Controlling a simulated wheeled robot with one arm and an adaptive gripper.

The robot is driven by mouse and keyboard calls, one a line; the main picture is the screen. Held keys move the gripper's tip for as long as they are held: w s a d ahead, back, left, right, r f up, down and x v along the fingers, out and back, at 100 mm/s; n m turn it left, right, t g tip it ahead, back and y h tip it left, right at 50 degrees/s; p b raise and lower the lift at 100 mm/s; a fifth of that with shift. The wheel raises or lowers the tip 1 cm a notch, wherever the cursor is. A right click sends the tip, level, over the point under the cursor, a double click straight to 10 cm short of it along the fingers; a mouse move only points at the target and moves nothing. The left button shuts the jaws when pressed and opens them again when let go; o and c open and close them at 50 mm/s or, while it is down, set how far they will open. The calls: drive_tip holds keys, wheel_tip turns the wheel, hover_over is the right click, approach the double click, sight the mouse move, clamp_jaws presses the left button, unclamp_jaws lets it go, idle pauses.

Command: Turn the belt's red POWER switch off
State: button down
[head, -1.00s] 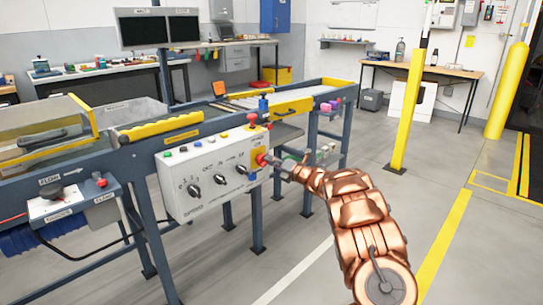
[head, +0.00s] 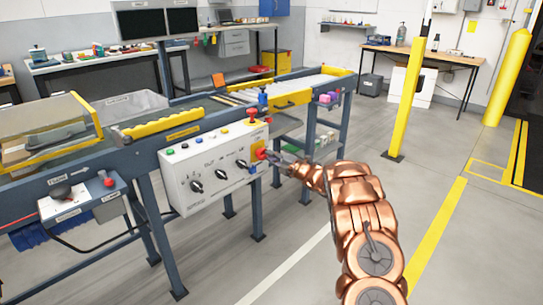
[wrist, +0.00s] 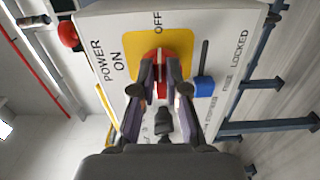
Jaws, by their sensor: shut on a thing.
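The red POWER switch (head: 261,154) sits on a yellow plate at the right end of the white control box (head: 203,178). In the wrist view, the red switch (wrist: 160,58) shows between my fingertips, with the yellow plate (wrist: 184,42) behind it. My gripper (wrist: 163,75) is shut on the switch, a finger on each side. In the head view, my gripper (head: 275,157) reaches the switch from the right. ON is printed left of the plate and OFF above it in the wrist view.
A blue slider (wrist: 204,87) with a FREE/LOCKED scale is close to the right of my fingers in the wrist view. A red mushroom button (head: 252,114) is on top of the box. A yellow post (head: 406,105) stands right; the floor around my arm is clear.

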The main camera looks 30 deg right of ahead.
idle(0.3)
drive_tip(key=c, duration=1.2)
unclamp_jaws()
drive_tip(key=v, duration=1.2)
drive_tip(key=shift+r, duration=0.1)
